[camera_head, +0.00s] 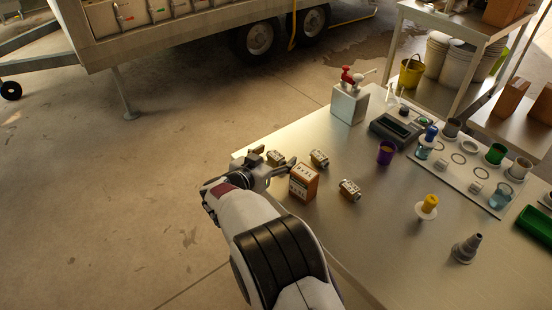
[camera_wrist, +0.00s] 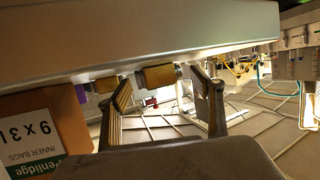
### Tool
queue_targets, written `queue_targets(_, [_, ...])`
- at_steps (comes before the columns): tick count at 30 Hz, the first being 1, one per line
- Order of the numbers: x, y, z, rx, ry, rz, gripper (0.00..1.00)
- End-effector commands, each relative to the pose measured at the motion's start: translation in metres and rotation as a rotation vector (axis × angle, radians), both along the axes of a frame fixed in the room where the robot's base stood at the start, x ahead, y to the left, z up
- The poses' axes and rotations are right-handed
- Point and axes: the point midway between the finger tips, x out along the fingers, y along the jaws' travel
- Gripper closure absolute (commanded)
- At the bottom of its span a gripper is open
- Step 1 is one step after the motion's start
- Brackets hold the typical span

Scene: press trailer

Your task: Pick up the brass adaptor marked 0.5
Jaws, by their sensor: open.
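Three brass adaptors with pale label bands lie on the metal table: one at the near left edge (camera_head: 275,157), one in the middle (camera_head: 319,158) and one further right (camera_head: 349,189). Their markings are too small to read. My gripper (camera_head: 273,162) is open and empty at the left edge, close to the edge adaptor. In the wrist view the picture is upside down. One adaptor (camera_wrist: 158,75) shows between the spread fingers (camera_wrist: 163,98), beyond the tips. Another adaptor (camera_wrist: 104,85) shows left of it, partly behind the left finger.
An orange and white box (camera_head: 303,183) stands right beside my gripper; it also shows in the wrist view (camera_wrist: 45,130). A purple cup (camera_head: 386,153), a yellow-topped piece (camera_head: 428,205), a grey stepped cone (camera_head: 466,248) and a white dispenser (camera_head: 349,104) stand further off.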

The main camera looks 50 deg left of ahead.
Motion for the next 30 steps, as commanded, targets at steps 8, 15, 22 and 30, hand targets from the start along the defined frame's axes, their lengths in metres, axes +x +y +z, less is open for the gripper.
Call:
queue_targets(8, [0.0071, 0.0028, -0.003, 0.0, 0.0, 0.0, 0.34])
queue_targets(15, [0.0069, 0.0027, -0.003, 0.0, 0.0, 0.0, 0.34])
queue_targets(22, [0.0068, 0.0027, -0.003, 0.0, 0.0, 0.0, 0.47])
queue_targets(30, [0.0068, 0.0029, -0.0025, 0.001, -0.001, 0.001, 0.79])
